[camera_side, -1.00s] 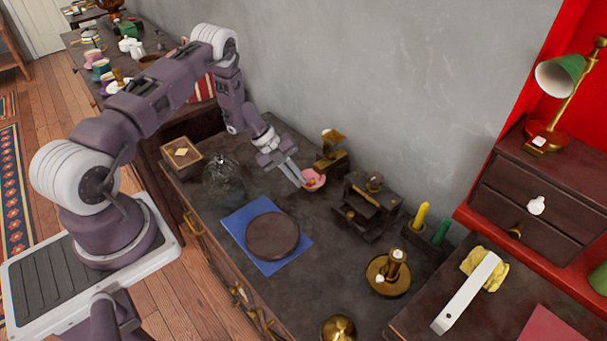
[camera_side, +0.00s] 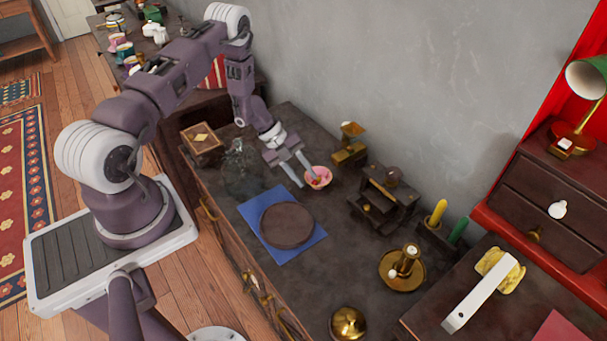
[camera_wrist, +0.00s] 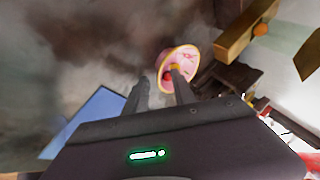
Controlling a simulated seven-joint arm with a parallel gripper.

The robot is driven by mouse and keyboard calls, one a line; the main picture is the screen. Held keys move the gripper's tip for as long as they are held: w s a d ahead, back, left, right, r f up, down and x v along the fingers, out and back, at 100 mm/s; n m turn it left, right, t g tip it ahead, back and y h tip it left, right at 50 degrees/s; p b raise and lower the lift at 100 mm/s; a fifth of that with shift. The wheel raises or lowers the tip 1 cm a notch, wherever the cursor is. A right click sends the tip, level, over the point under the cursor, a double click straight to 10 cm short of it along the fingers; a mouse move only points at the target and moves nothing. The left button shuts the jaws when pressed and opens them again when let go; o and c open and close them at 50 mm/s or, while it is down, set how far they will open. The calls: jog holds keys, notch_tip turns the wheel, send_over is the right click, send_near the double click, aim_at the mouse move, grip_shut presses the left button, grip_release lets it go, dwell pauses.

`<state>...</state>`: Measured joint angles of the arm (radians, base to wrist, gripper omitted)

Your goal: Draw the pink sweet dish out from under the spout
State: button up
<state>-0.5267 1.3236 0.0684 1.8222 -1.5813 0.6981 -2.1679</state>
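The pink dish (camera_side: 318,177) sits on the dark tabletop with small coloured sweets in it. The wrist view shows its gold rim and red pieces inside the pink dish (camera_wrist: 178,62). My gripper (camera_side: 308,182) is at the dish's left side with its fingers apart. In the wrist view, the right finger of my gripper (camera_wrist: 159,82) overlaps the bowl and the left finger is outside the rim. I cannot tell whether either touches the dish. The brass piece with a square hopper (camera_side: 349,152) stands behind the dish, clear of it; its spout is not distinct.
A dark round board (camera_side: 287,224) on a blue cloth (camera_side: 309,247) lies in front. A glass vessel (camera_side: 240,168) and wooden box (camera_side: 201,146) are left. A dark wooden stand (camera_side: 383,198) and brass candlestick (camera_side: 403,267) are right. The tabletop between dish and board is clear.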

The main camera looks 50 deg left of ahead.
jog(key=shift+v, duration=3.55)
